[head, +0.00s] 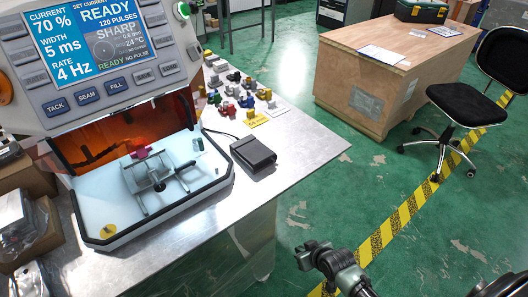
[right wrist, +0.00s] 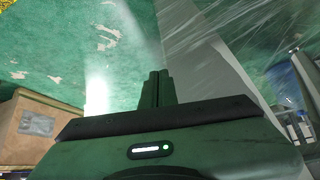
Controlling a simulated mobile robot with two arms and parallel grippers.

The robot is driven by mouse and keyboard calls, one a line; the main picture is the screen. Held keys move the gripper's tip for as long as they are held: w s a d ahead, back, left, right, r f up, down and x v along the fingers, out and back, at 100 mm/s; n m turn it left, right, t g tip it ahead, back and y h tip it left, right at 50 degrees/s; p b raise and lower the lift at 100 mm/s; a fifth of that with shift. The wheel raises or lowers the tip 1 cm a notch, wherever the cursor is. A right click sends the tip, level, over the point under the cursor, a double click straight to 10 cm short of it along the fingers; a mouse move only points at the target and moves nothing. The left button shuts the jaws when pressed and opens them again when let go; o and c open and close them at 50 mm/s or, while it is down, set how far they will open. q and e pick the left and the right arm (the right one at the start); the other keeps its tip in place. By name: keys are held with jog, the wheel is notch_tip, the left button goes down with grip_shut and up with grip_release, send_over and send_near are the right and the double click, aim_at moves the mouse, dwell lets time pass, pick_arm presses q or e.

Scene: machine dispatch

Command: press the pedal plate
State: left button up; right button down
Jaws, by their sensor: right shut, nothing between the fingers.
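The black pedal plate (head: 253,152) looks like a low, flat box with a cable. It lies on the metal table, to the right of the machine's white tray. My right gripper (head: 308,254) is in front of the table's right side, over the green floor, well apart from the pedal plate. Its fingers also show in the right wrist view (right wrist: 159,88), shut together with nothing between them. The pedal plate cannot be made out in the right wrist view. My left gripper is not in view.
The machine (head: 105,60) with its lit screen stands at the left, its white tray (head: 115,215) holding a small metal fixture. Several small coloured parts lie behind the pedal plate. A wooden crate (head: 345,92) and a black chair (head: 465,105) stand on the floor at the right.

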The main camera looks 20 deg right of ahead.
jog(key=w+a+r+t+y, duration=0.1)
jog(key=w+r, duration=0.3)
jog(key=r, duration=0.7)
jog(key=w+a+r+n+t+y, duration=0.1)
jog(key=w+r+t, duration=0.2)
jog(key=r, duration=0.8)
jog(key=w+a+r+n+t+y, duration=0.1)
jog(key=w+r, duration=0.5)
jog(key=r, duration=0.6)
jog(key=shift+t+y+p, duration=0.3)
jog(key=shift+t+p, duration=0.05)
jog(key=shift+t, duration=0.05)
jog(key=shift+r, duration=0.1)
send_over(264, 159)
notch_tip(264, 159, down, 3)
jog(key=shift+s+f+p, duration=0.1)
jog(key=shift+p, duration=0.3)
notch_tip(264, 159, down, 3)
jog(key=shift+f, duration=0.7)
